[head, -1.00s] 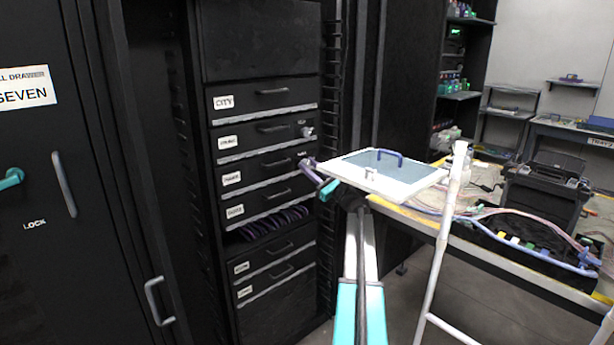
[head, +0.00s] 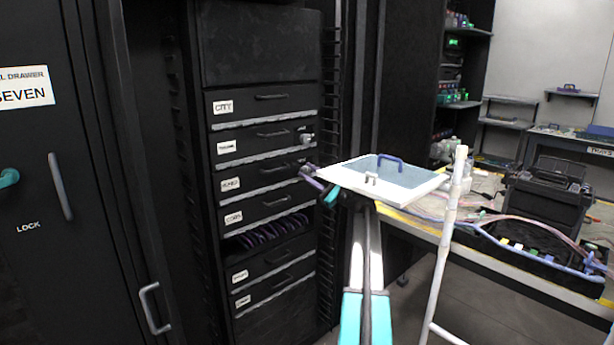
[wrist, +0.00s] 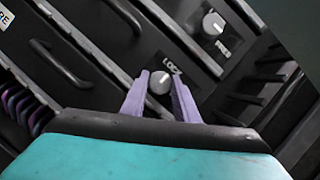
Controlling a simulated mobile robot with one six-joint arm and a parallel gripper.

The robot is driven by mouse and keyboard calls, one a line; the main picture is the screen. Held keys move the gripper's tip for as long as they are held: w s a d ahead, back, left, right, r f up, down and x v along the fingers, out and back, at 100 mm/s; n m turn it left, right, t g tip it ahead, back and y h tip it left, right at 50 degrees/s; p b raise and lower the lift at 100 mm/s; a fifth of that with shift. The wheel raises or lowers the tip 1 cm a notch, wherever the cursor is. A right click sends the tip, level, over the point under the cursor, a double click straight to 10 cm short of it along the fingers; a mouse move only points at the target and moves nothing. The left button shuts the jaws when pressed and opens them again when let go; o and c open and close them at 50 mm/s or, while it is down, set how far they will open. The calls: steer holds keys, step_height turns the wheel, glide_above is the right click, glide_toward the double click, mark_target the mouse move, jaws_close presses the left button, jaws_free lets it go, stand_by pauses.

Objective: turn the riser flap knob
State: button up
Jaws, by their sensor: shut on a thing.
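A small round white knob (wrist: 160,82) on a dark drawer front sits between my gripper's two purple fingertips in the wrist view, with a label reading LOCK beside it. My gripper (wrist: 160,84) is shut on this knob. In the head view my gripper (head: 308,171) reaches the right end of a drawer front in the black rack, and its fingers hide the knob there. A second white knob (wrist: 213,23) with its own small label, hard to read, is up and right in the wrist view; it also shows in the head view (head: 306,137). I cannot tell which knob serves the riser flap.
A white-framed panel with a bluish pane (head: 385,177) and blue handle overlaps my arm in the head view. A white ladder-like frame (head: 447,235) stands right of my arm. A cluttered bench (head: 425,227) holds cables and a black case (head: 545,195). Purple items (head: 268,233) fill an open slot.

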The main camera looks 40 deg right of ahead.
steer(key=o, duration=1.1)
steer(key=shift+r, duration=0.15)
steer(key=shift+c, duration=0.2)
steer(key=shift+s, duration=0.1)
steer(key=v, duration=1.3)
steer(key=shift+s+f, duration=0.25)
steer(key=shift+s, duration=0.05)
steer(key=shift+d, duration=0.1)
